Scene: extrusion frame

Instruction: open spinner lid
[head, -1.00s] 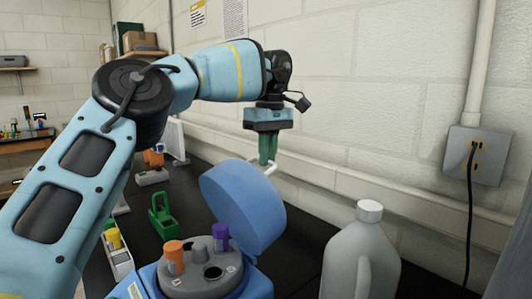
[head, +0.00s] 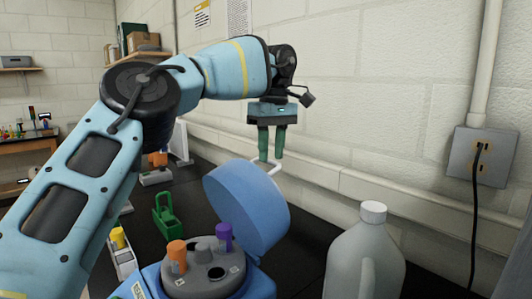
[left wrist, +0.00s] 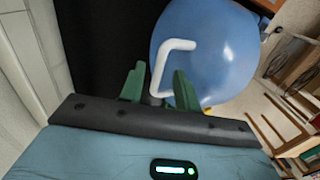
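The spinner (head: 150,285) is a blue centrifuge at the bottom of the head view. Its round blue lid (head: 246,212) stands raised, tilted up at the back right, and also shows in the left wrist view (left wrist: 215,60). The white lid handle (head: 274,168) is at the lid's top edge and shows in the left wrist view (left wrist: 158,65). My left gripper (head: 271,159) is open, its green fingers apart at the handle. In the left wrist view the handle's near end lies between the fingers (left wrist: 158,86). My right gripper is not in view.
The grey rotor (head: 205,275) holds an orange-capped tube (head: 177,252) and a purple-capped tube (head: 225,237). A white jug (head: 365,250) stands to the right. A green holder (head: 165,217) and a white rack (head: 122,255) stand left. The wall is close behind.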

